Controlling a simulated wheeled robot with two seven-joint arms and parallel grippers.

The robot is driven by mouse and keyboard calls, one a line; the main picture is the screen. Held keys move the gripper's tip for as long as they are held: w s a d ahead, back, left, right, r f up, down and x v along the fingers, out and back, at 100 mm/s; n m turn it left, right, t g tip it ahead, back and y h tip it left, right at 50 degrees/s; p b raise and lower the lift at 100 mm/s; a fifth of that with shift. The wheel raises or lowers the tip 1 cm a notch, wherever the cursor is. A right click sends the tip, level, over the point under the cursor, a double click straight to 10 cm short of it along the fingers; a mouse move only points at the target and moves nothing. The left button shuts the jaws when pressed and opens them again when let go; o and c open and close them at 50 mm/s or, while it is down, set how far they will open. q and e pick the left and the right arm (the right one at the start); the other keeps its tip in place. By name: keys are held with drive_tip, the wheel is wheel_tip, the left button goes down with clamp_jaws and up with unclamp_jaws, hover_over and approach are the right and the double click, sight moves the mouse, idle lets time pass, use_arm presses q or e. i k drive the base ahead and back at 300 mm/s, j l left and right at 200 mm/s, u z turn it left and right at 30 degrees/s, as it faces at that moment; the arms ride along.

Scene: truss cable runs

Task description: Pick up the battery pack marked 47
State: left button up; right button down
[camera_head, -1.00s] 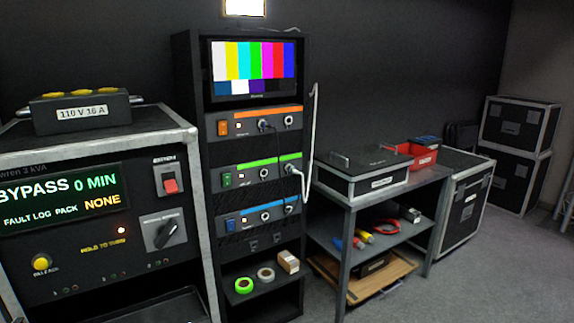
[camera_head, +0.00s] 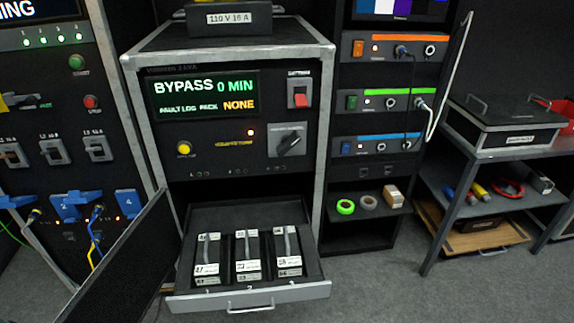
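An open drawer (camera_head: 262,294) sticks out from the bottom of the UPS cabinet. Several dark battery packs with grey handles and white labels stand upright in a row in it. The left pack (camera_head: 208,250) has a front label that seems to read 47, though the print is small. The middle pack (camera_head: 247,250) and the right pack (camera_head: 286,248) carry other numbers that I cannot read surely. Neither of my grippers is in view.
The cabinet display (camera_head: 206,96) reads BYPASS 0 MIN and FAULT LOG PACK NONE. A dark door panel (camera_head: 125,265) stands swung open left of the drawer. A rack shelf (camera_head: 365,212) with tape rolls is at the right. The floor (camera_head: 390,285) right of the drawer is clear.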

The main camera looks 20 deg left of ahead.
sight(208, 271)
drive_tip(key=u, duration=1.15)
